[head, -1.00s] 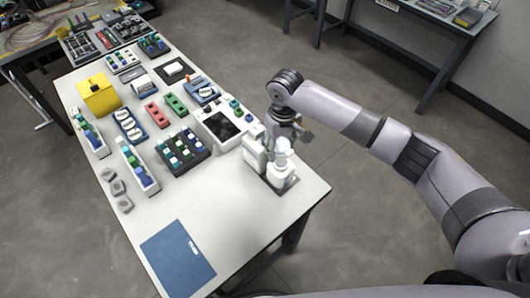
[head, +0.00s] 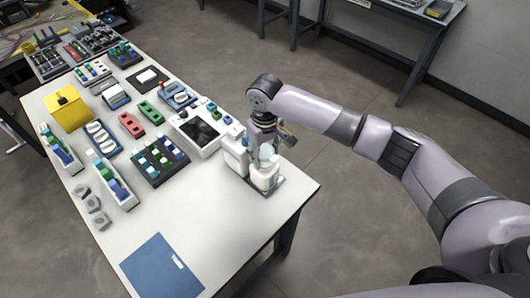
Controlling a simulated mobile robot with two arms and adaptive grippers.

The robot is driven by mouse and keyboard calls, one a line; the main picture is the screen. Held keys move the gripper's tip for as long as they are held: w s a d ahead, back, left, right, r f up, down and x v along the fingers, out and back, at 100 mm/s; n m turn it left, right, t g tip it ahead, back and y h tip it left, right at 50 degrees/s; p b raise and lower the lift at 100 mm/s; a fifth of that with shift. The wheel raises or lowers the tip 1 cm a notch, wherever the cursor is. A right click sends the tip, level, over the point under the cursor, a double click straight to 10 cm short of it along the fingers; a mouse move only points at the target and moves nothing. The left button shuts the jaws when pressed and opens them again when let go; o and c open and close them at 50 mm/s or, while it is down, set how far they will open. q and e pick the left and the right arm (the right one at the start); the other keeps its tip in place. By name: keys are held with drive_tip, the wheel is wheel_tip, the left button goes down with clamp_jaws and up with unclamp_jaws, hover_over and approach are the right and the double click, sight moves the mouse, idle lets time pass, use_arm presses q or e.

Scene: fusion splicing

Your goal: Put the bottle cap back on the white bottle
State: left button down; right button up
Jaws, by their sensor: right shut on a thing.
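The white bottle (head: 264,177) stands upright in a dark tray (head: 277,187) near the right edge of the white table. A taller white container (head: 236,154) stands beside it on the left. My right gripper (head: 268,147) comes down from above, right over the bottle. It is shut on a small pale thing, which looks like the bottle cap (head: 268,154), at the height of the bottle's top. The fingertips are small and partly hidden, so I cannot tell whether the cap touches the bottle's neck. My left gripper is not in view.
A white device with a dark screen (head: 200,131) stands left of the bottles. Racks of coloured parts, a yellow box (head: 69,108) and a blue mat (head: 160,268) lie on the table (head: 210,210). The table's front middle is clear.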

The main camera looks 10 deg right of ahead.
drive_tip(key=shift+f, duration=0.1)
idle(0.3)
drive_tip(key=shift+f, duration=0.35)
drive_tip(key=shift+f, duration=0.1)
drive_tip(key=shift+p, duration=0.35)
drive_tip(key=shift+p, duration=0.4)
drive_tip(key=shift+f+p, duration=0.35)
drive_tip(key=shift+f, duration=0.35)
idle(1.1)
drive_tip(key=o, duration=1.1)
